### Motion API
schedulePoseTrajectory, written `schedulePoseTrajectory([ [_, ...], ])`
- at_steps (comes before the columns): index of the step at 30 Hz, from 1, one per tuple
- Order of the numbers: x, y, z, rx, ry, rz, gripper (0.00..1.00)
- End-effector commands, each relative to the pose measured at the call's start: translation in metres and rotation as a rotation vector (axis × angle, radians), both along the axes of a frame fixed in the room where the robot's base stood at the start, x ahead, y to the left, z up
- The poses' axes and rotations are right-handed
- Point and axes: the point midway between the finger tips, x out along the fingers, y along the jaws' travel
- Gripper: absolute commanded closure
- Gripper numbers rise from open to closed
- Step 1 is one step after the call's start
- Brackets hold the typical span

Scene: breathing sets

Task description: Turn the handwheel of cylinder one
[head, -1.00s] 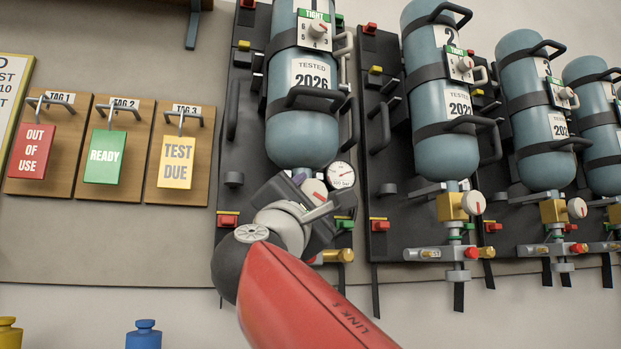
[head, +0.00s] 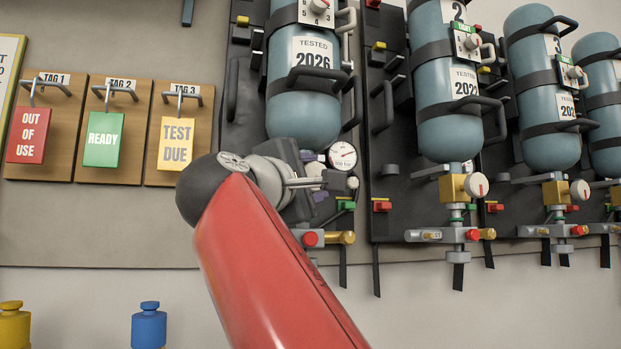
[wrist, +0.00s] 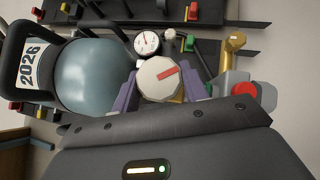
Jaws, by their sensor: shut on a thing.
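Cylinder one (head: 303,115) is the leftmost blue-grey cylinder, tagged 2026; it also shows in the wrist view (wrist: 92,75). Its handwheel (wrist: 160,78) is a pale faceted knob with a red bar, below the cylinder's round end. In the wrist view my gripper (wrist: 160,92) has one purple finger on each side of the handwheel and is shut on it. In the head view my gripper (head: 314,178) is at the valve, and my wrist and red arm link hide much of it.
A round gauge (head: 342,155) sits right beside the valve. A red knob (head: 310,239) and a brass outlet (head: 341,237) are just below. The second cylinder (head: 447,100) stands to the right. Tag boards (head: 112,165) hang on the left.

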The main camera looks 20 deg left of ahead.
Motion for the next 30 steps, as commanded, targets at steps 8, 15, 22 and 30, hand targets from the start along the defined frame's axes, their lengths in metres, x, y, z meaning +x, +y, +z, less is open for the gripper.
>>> schedulePoseTrajectory([
  [8,0.0003,0.0002,-0.0003,0.027,0.016,-0.001,0.79],
  [15,0.0002,-0.0004,-0.0003,0.033,0.021,-0.002,0.79],
  [22,0.0001,-0.0006,-0.0001,0.032,0.021,-0.002,0.79],
  [30,0.0001,-0.0004,0.0000,0.032,0.020,-0.001,0.34],
])
